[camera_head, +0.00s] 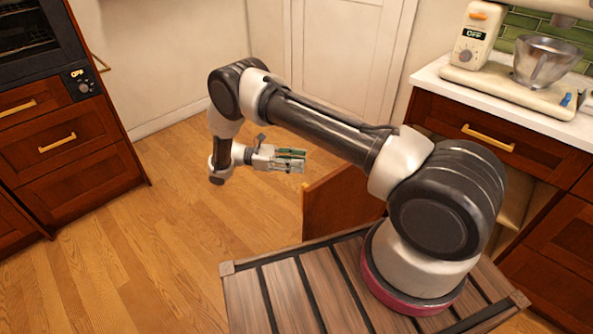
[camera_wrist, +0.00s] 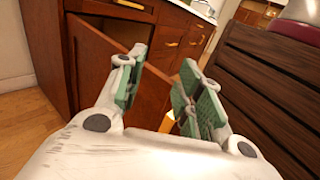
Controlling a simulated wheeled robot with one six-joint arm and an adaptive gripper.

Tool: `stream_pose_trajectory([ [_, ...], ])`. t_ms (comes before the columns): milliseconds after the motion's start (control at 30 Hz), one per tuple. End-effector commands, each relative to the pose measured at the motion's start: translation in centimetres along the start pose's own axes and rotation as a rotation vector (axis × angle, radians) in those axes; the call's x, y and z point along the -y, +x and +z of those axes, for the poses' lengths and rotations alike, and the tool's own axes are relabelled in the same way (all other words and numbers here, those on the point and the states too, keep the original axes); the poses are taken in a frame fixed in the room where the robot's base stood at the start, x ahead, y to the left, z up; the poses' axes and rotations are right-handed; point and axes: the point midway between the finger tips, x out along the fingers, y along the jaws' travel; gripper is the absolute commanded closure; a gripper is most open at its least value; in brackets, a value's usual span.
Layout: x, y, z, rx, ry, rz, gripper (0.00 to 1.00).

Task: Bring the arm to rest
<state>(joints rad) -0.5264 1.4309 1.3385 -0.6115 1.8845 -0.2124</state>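My gripper (camera_head: 300,160) hangs in free air over the floor, left of my base, with its fingers pointing right in the head view. In the wrist view my gripper (camera_wrist: 163,72) has its two green-padded fingers apart, with nothing held between them. My arm is bent, reaching out left from its mount and folding down at the elbow to the wrist. No loose object is in contact with the gripper.
An open wooden cabinet door (camera_head: 343,205) stands just right of the fingertips; it also shows beyond the fingers in the wrist view (camera_wrist: 100,65). A counter with a stand mixer (camera_head: 510,85) and metal bowl (camera_head: 545,62) is at right. The wooden floor (camera_head: 150,240) at left is clear.

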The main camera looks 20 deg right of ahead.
Motion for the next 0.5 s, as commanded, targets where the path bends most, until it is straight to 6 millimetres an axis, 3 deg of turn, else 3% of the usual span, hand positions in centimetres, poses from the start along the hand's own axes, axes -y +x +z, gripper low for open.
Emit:
stream_pose_trajectory([
  [500, 0.05, -0.05, 0.38, -0.005, 0.001, -0.001, 0.64],
])
